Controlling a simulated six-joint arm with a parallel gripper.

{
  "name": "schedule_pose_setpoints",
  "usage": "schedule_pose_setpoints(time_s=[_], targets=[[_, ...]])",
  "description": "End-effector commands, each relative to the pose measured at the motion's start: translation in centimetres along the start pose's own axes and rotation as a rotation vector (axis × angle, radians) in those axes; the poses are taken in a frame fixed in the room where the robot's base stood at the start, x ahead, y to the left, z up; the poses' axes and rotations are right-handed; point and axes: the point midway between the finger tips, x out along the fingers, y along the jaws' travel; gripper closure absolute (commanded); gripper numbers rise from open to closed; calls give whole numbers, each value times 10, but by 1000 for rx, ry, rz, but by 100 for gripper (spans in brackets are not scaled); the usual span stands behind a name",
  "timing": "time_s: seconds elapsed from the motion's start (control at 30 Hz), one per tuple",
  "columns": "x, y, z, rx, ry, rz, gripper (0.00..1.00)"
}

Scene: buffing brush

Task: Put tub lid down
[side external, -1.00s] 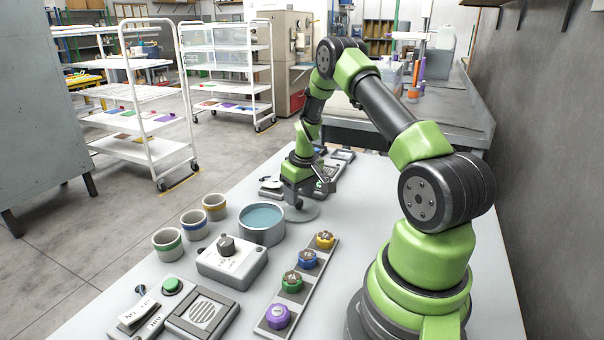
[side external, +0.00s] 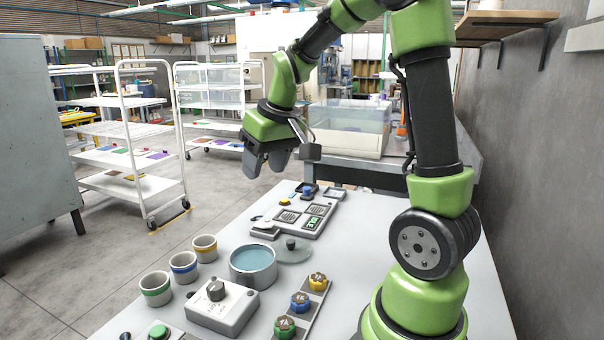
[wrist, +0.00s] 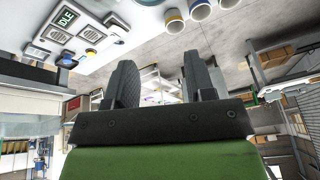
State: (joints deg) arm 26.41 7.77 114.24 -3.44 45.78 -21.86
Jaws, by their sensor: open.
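The tub lid (side external: 301,254) is a thin translucent disc with a dark knob (side external: 291,244). It lies on the table just behind and right of the tub (side external: 245,279); I cannot tell whether it touches the tub wall. The tub is round, grey, uncovered and holds blue liquid (side external: 253,259). My gripper (side external: 262,164) is raised well above the table, behind the tub and lid. Its jaws are apart and empty; the two fingers (wrist: 160,85) also show in the wrist view. The lid is not visible in the wrist view.
Three banded cups (side external: 184,268) stand left of the tub. A grey box with a dial (side external: 222,305) is in front of it, and a strip of coloured knobs (side external: 300,302) is at right. A panel with grilles and a display (side external: 301,213) lies behind. The air around my gripper is clear.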

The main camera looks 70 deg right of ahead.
Motion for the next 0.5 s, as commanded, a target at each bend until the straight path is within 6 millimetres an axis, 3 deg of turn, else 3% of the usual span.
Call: schedule_pose_setpoints(time_s=[0.03, 0.1, 0.2, 0.4, 0.5], targets=[[-21, -20, 11, -11, 39, -26, 51], [-43, -42, 31, -8, 76, -66, 51], [-69, -66, 64, -4, 123, -132, 51], [-96, -88, 124, 6, 175, -258, 51], [-99, -90, 140, 12, 184, -297, 51]])
